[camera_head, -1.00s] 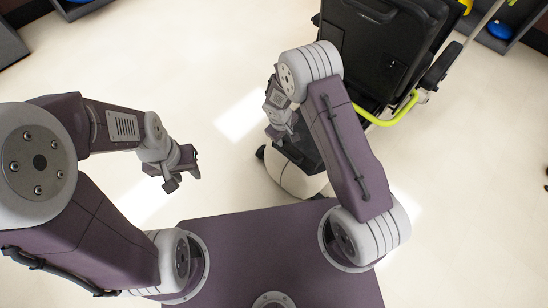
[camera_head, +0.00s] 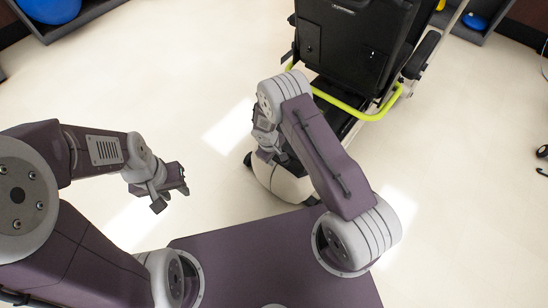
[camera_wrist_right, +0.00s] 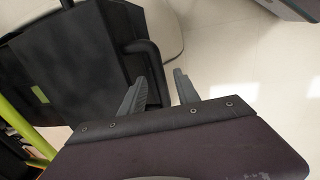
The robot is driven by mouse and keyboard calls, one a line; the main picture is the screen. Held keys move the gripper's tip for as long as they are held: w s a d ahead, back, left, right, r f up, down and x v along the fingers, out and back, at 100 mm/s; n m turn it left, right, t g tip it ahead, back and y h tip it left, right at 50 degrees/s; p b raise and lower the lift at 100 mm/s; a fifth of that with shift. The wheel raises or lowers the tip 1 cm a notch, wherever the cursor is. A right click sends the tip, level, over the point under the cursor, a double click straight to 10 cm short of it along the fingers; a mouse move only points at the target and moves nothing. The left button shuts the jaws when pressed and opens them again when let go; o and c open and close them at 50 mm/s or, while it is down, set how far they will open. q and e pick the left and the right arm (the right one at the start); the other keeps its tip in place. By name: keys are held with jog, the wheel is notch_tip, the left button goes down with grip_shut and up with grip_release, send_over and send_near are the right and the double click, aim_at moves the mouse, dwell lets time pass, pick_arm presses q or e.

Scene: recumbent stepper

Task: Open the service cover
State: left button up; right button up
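The recumbent stepper stands ahead, its black seat back (camera_head: 345,45) facing me above a yellow-green bar (camera_head: 350,108) and a white rear housing (camera_head: 280,181). I cannot tell for sure which part is the service cover. My right gripper (camera_head: 268,150) is above the housing, partly hidden by its own arm. In the right wrist view, its two fingers (camera_wrist_right: 158,92) are apart with nothing between them. A dark panel (camera_wrist_right: 75,65) and a curved black bar (camera_wrist_right: 147,55) lie just beyond them. My left gripper (camera_head: 171,195) hangs over bare floor, its fingers apart and empty.
The floor (camera_head: 110,90) left of the stepper is clear. A black armrest (camera_head: 422,54) sticks out at the seat's right side. Shelves with blue balls (camera_head: 50,8) stand at the back. Small dark objects (camera_head: 543,152) lie at the right edge.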

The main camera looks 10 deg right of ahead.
grip_shut()
dwell(1.4)
